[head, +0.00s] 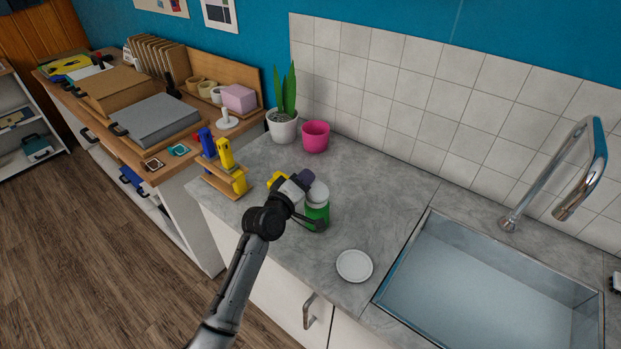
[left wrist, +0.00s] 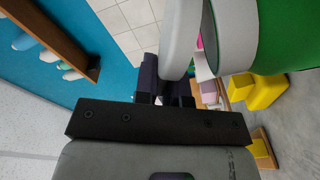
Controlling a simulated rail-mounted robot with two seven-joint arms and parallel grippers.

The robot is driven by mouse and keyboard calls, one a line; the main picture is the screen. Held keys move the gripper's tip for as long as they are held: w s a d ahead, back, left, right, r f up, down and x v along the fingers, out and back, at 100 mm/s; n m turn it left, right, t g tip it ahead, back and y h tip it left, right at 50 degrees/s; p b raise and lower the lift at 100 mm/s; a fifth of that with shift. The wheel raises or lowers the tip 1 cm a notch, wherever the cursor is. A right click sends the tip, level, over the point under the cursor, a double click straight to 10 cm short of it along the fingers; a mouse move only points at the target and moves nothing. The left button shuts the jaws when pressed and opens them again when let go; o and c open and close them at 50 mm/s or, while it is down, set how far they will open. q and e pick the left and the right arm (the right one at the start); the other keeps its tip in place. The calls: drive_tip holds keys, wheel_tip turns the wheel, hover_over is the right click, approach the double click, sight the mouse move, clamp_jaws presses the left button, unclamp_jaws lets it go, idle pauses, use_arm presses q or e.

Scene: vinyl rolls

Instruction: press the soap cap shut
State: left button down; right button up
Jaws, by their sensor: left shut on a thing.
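The soap container (head: 317,212) is green with a white upper part and stands on the grey counter. It also shows close up in the left wrist view (left wrist: 285,35). Its white round cap (head: 318,191) is at the top and looks tilted. In the left wrist view, the cap (left wrist: 180,38) stands apart from the container's white rim, with a dark gap between them. My left gripper (head: 304,179) is at the cap, to its left in the head view. Its dark purple fingers (left wrist: 165,88) appear shut on the cap's edge, though the contact is partly hidden. My right gripper is not in view.
A white dish (head: 354,266) lies in front right of the container, before the sink (head: 480,290). A pink pot (head: 315,136) and potted plant (head: 283,128) stand behind. A wooden holder (head: 223,181) with blue and yellow items is at left. Counter right of the container is clear.

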use_arm(q)
drive_tip(key=shift+a+f, duration=0.1)
drive_tip(key=shift+f, duration=0.05)
idle(0.4)
drive_tip(key=c, duration=1.2)
unclamp_jaws()
drive_tip(key=shift+b+v, duration=0.9)
drive_tip(key=shift+v, duration=6)
